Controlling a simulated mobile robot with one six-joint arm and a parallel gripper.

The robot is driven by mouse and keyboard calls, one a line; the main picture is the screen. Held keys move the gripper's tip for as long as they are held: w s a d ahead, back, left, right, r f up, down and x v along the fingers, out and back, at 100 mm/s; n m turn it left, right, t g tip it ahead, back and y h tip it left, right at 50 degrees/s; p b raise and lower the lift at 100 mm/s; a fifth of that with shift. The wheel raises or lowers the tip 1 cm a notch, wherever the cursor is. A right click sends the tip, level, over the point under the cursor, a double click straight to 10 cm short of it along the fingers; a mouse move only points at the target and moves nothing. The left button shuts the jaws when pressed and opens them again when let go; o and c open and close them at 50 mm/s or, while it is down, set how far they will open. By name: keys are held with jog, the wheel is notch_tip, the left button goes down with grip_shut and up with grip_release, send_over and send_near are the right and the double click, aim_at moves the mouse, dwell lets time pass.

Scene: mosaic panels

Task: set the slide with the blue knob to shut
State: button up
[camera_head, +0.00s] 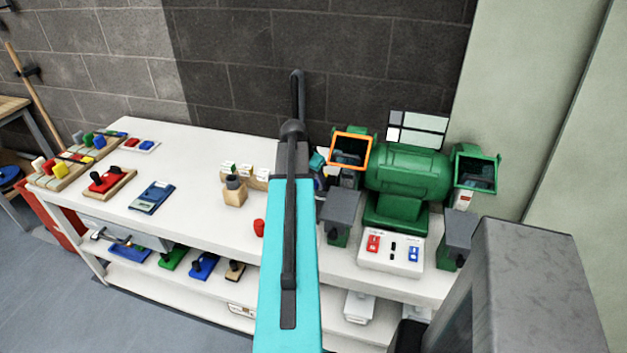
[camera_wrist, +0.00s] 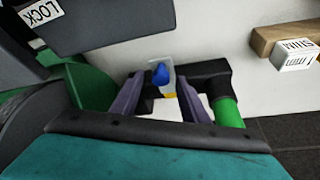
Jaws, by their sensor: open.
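In the wrist view, the blue knob (camera_wrist: 160,73) sits on a small pale slide plate (camera_wrist: 169,65) on the white surface. A bit of yellow shows on the plate below the knob. My gripper (camera_wrist: 159,92) is open, with one finger to the left of the knob and one to the right. Nothing is held between the fingers. I cannot tell how far the fingertips are above the plate, or which end of the slide is shut. In the head view, my arm hides this slide and the gripper's fingers.
A green bench grinder (camera_head: 407,170) stands right of my arm; a switch box (camera_head: 392,250) with red and blue switches is in front. A dark block labelled LOCK (camera_wrist: 42,13) and a wooden piece (camera_wrist: 279,35) flank the slide. The white bench (camera_head: 190,160) has free room left.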

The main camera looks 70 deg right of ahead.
grip_shut()
jog(key=shift+d, duration=0.1)
jog(key=shift+w+d+b, duration=0.15)
jog(key=shift+d+b, duration=0.2)
jog(key=shift+d, duration=1.95)
jog(key=shift+d+r, duration=0.1)
grip_release()
jog(key=shift+d, duration=0.1)
